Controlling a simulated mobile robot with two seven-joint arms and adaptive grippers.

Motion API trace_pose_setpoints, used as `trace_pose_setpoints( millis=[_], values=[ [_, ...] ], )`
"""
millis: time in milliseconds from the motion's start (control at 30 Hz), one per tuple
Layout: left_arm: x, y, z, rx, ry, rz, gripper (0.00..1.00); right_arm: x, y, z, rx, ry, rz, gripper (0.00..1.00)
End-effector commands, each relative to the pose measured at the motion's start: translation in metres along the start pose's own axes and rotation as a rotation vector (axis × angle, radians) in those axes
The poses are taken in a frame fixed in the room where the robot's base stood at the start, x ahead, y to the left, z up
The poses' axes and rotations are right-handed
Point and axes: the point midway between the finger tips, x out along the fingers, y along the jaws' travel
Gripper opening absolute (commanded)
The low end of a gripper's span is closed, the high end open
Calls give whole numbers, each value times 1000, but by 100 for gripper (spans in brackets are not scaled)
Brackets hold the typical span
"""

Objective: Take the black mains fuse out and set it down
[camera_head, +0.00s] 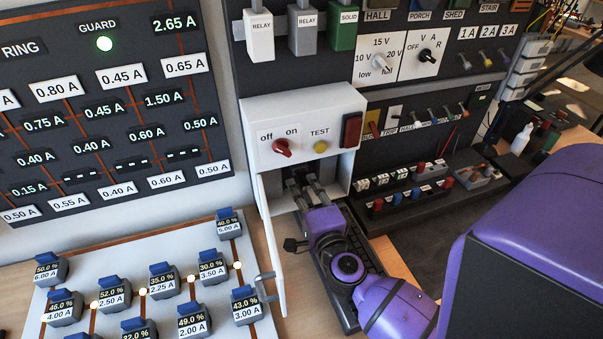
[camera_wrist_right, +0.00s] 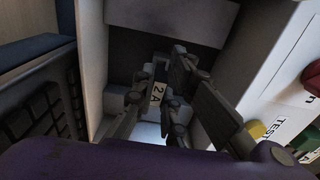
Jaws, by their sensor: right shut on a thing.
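The black mains fuse (camera_wrist_right: 158,75), with a pale "2 A" label, shows in the right wrist view between the fingers of my right gripper (camera_wrist_right: 155,100). The gripper is shut on it. In the head view my right gripper (camera_head: 303,188) reaches into the dark lower opening of the white switch box (camera_head: 345,103). The fuse is hard to make out there among the dark fingers. I cannot tell whether it is still seated in its holder. The box's white door (camera_head: 270,240) hangs open to the left of the gripper. My left gripper is not in view.
The red off/on knob (camera_head: 282,147) and yellow TEST button (camera_head: 320,147) sit just above the opening. A board with several blue-topped meters (camera_head: 162,280) lies at the lower left. A black rack (camera_head: 420,195) with small coloured parts stands to the right.

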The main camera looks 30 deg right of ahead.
Motion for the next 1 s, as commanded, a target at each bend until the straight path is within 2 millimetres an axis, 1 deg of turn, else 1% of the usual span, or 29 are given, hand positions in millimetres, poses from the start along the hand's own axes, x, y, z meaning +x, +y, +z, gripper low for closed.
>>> trace_pose_setpoints(
  millis=[500, 1000],
  values=[
    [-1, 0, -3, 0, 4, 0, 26, -21, 0, 0, 0, 0, 0, 0],
    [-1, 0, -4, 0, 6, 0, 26, -22, -2, 0, 21, 0, 4, 0]
  ],
)
